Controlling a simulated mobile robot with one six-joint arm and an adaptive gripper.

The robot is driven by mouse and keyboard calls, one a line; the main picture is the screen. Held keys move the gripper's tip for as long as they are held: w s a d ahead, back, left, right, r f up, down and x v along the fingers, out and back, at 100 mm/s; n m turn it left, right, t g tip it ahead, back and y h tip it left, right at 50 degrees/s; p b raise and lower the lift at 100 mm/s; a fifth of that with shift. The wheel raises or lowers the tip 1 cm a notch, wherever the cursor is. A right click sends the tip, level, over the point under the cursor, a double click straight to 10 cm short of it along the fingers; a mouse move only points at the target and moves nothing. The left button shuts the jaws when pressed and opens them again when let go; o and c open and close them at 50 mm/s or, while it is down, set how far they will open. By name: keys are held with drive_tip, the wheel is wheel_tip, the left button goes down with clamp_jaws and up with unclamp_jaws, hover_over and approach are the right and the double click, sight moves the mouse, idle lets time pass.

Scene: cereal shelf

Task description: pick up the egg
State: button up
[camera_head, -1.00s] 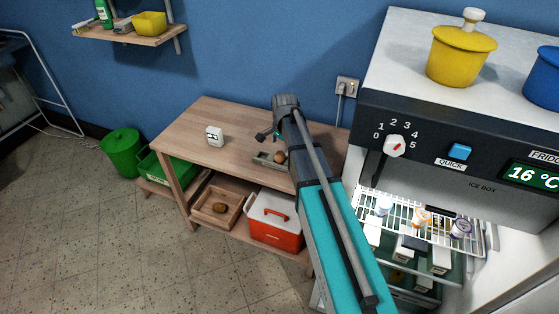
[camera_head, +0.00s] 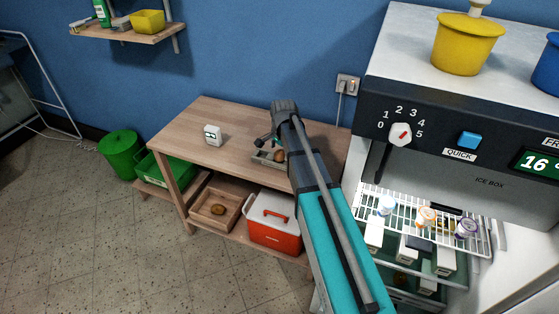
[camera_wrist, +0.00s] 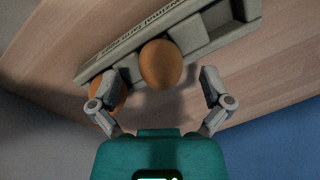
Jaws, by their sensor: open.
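In the wrist view a brown egg (camera_wrist: 160,64) sits in a grey tray (camera_wrist: 228,22) with raised writing along its side. A second brown egg (camera_wrist: 106,92) lies to the left, partly hidden behind the left finger. My gripper (camera_wrist: 160,86) is open and empty. Its fingers point toward the first egg, which shows between and just beyond the fingertips. In the head view my gripper (camera_head: 266,142) is over the wooden table (camera_head: 225,125), beside the tray (camera_head: 262,159). One egg (camera_head: 281,155) shows in the tray, partly hidden by my arm.
A small white block (camera_head: 212,135) stands on the table to the left. Below are a wooden box (camera_head: 228,222) and a red-and-white cooler (camera_head: 274,235). An open fridge (camera_head: 470,160) stands close on the right.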

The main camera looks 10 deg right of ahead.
drive_tip(key=shift+f+b, duration=0.6)
drive_tip(key=shift+f, duration=0.25)
drive_tip(key=c, duration=1.2)
drive_tip(key=shift+r, duration=0.25)
drive_tip(key=shift+c, duration=0.2)
wheel_tip(320, 180, up, 2)
drive_tip(key=p, duration=0.2)
drive_tip(key=shift+r+p, duration=0.1)
drive_tip(key=shift+p, duration=0.25)
drive_tip(key=s+a+r+p, duration=0.1)
drive_tip(key=s+r+p, duration=0.9)
drive_tip(key=s, duration=0.4)
drive_tip(key=shift+r, duration=0.2)
